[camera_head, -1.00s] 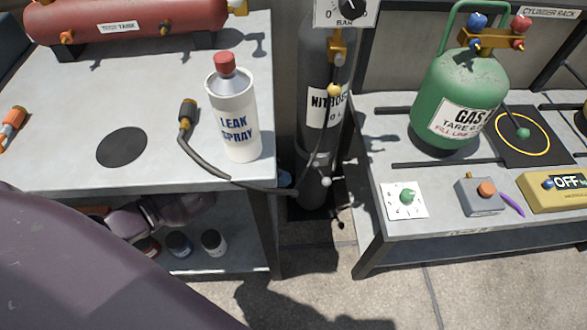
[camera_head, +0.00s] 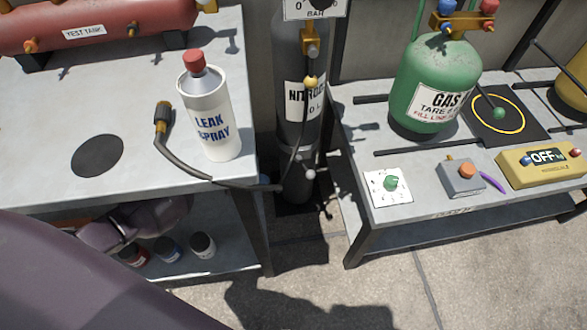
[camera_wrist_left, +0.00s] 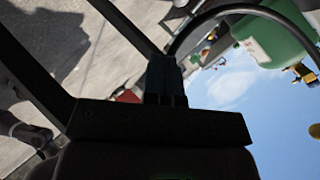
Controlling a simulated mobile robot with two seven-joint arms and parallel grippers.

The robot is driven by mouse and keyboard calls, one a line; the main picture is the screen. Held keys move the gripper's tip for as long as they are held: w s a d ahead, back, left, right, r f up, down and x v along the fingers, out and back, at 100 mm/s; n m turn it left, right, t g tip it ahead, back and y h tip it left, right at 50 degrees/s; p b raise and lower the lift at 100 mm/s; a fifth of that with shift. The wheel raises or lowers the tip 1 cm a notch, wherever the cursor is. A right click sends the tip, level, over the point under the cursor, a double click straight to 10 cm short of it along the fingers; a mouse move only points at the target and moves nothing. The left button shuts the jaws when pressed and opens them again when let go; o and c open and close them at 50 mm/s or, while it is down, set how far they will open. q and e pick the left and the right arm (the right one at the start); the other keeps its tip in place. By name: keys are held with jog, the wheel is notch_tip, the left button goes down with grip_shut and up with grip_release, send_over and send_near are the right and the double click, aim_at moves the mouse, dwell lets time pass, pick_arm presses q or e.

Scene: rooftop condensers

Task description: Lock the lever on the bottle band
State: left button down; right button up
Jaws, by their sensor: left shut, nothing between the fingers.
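A tall grey nitrogen cylinder (camera_head: 289,129) stands upright in the gap between the two benches. A grey band (camera_head: 296,153) goes around its lower part. A small pale knob (camera_head: 310,174) shows at its right side, perhaps the lever's end; I cannot tell how the lever sits. My left arm reaches under the left bench top, and its gripper end is hidden there in the head view. In the left wrist view my left gripper (camera_wrist_left: 164,72) is shut and empty, pointing out past dark bars. My right gripper is not in view.
The left bench (camera_head: 50,170) carries a leak spray bottle (camera_head: 210,110), a red tank (camera_head: 95,25) and a black hose (camera_head: 185,168) crossing the gap. The right bench (camera_head: 350,225) holds a green gas bottle (camera_head: 425,75) and a yellow scale (camera_head: 520,172). Small jars stand on the lower shelf.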

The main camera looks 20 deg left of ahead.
aim_at(307, 169)
pick_arm(q)
jog(key=f+n+t+b, duration=0.1)
jog(key=n, duration=0.4)
jog(key=a+f+n+t+h, duration=0.1)
jog(key=n, duration=0.4)
jog(key=a+f+n+t+b, duration=0.1)
jog(key=n+t, duration=0.1)
jog(key=n, duration=0.3)
jog(key=shift+s+a+f+h+b, duration=0.1)
jog(key=shift+s+f+h+b, duration=0.25)
jog(key=shift+h, duration=0.05)
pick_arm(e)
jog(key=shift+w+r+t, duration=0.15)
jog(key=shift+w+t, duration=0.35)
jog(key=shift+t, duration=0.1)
pick_arm(q)
jog(key=b+x, duration=0.4)
jog(key=x, duration=1)
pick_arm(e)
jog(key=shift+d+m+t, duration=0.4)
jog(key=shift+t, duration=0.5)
